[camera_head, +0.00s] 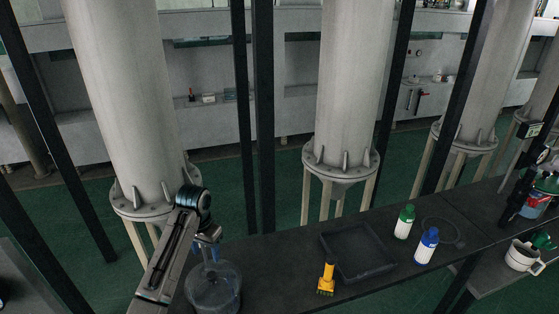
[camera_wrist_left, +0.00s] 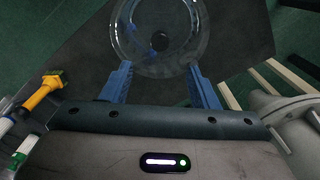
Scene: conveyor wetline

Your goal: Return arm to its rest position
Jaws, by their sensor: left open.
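My left arm comes in from the lower left in the head view, with its gripper (camera_head: 210,258) pointing down over a clear round container (camera_head: 213,292) on the dark bench. In the left wrist view my left gripper (camera_wrist_left: 162,72) has its two blue fingers spread wide apart. The rim of the clear container (camera_wrist_left: 158,72) shows just beyond and between the fingertips; whether they touch it I cannot tell. Nothing is clasped between the fingers. I do not make out my right gripper.
A yellow brush (camera_head: 327,280), a black tray (camera_head: 358,252), a green-capped bottle (camera_head: 404,222) and a blue-capped bottle (camera_head: 427,246) stand on the bench right of my arm. A white mug (camera_head: 521,258) is at far right. A large grey column (camera_head: 125,110) rises behind my arm.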

